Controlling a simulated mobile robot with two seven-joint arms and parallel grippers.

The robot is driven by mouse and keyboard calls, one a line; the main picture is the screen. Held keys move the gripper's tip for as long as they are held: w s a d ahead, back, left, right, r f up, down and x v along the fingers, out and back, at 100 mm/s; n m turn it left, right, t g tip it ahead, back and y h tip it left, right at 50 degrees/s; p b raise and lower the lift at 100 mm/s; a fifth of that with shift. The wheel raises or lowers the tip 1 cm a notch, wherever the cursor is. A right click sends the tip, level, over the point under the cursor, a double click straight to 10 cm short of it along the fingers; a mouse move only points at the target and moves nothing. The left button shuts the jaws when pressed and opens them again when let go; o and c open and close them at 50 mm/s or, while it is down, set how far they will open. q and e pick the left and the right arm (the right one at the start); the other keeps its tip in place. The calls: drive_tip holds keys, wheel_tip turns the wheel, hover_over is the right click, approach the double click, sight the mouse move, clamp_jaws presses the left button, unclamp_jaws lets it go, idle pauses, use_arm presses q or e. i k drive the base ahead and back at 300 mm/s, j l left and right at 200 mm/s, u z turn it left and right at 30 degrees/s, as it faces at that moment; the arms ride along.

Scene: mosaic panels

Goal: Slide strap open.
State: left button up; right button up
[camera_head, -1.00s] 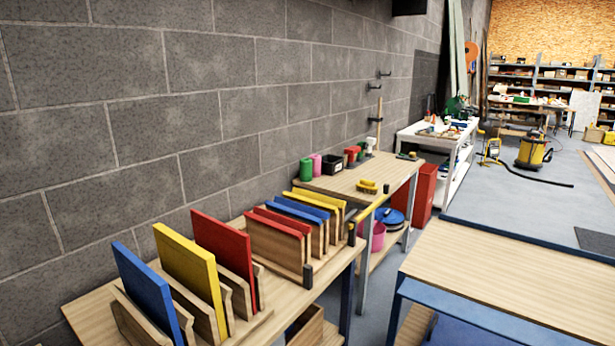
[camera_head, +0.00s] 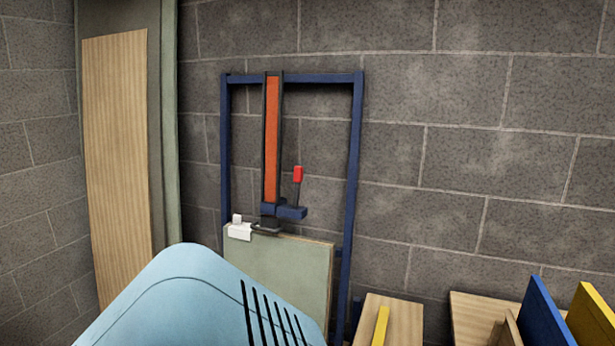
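An orange vertical strip (camera_head: 272,140) with black edges, which may be the strap, hangs from the top bar of a blue metal frame (camera_head: 356,150) against the block wall. At its lower end is a blue slider or clamp (camera_head: 290,212) with an upright lever that has a red grip (camera_head: 298,174). Below it a pale green panel (camera_head: 285,270) stands inside the frame, with a small white piece (camera_head: 239,231) at its top left corner. Neither of my grippers shows in this view.
A light blue rounded casing (camera_head: 190,290) with dark slots fills the bottom left foreground and hides the panel's lower part. A wooden board (camera_head: 118,170) leans at the left. Wooden tops (camera_head: 405,320) and blue and yellow panels (camera_head: 545,310) stand at the lower right.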

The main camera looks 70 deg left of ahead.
sight(269, 224)
drive_tip(key=u, duration=2.6)
